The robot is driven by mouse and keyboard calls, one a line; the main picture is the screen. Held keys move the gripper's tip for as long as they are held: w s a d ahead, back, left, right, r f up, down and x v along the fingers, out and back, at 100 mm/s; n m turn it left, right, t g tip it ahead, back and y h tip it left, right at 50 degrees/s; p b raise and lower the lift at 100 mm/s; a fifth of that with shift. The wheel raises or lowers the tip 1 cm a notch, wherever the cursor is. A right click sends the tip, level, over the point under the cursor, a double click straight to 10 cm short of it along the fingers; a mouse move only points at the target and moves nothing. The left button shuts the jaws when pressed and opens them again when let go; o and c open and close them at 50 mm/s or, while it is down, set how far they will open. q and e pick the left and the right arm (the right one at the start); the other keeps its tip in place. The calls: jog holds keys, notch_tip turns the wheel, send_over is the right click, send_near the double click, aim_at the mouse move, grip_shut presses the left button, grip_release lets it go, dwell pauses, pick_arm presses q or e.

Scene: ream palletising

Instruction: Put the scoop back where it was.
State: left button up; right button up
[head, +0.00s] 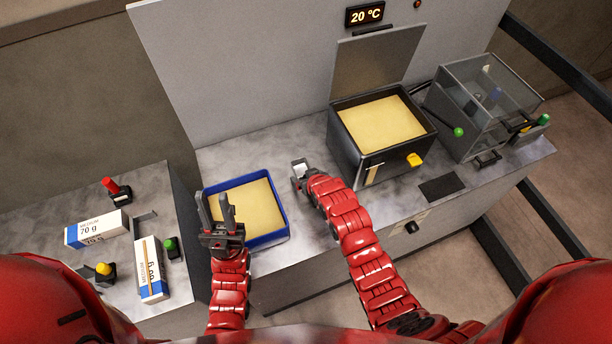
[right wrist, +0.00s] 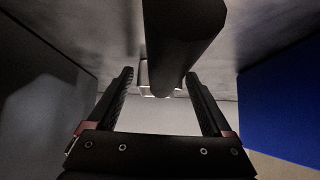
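The scoop (head: 299,166) shows as a small pale metallic piece at the tip of my right gripper (head: 303,176), on the grey counter between the blue tray and the black box. In the right wrist view a thick dark bar, seemingly its handle (right wrist: 184,35), runs down between my right fingertips (right wrist: 158,78), with a shiny pale end (right wrist: 158,92) below it. These fingers stand apart, and I see no clear grip on the handle. My left gripper (head: 218,207) is open and empty above the near left part of the blue tray (head: 268,238).
The blue tray and the open black box (head: 345,150) hold pale yellow material. A clear-walled bin (head: 480,95) stands at the right. Medium boxes (head: 95,229) and coloured-knob items (head: 117,190) stand on the left table. Free counter lies behind the tray.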

jog(key=shift+o, duration=0.6)
jog(key=shift+r, duration=0.1)
jog(key=shift+r, duration=0.2)
jog(key=shift+s, duration=0.1)
jog(key=shift+s+d+r, duration=0.2)
jog(key=shift+s, duration=0.05)
jog(key=b+v, duration=0.3)
jog(key=v, duration=0.6)
jog(key=shift+r, duration=0.15)
jog(key=shift+b+v, duration=0.4)
jog(key=shift+v, duration=0.5)
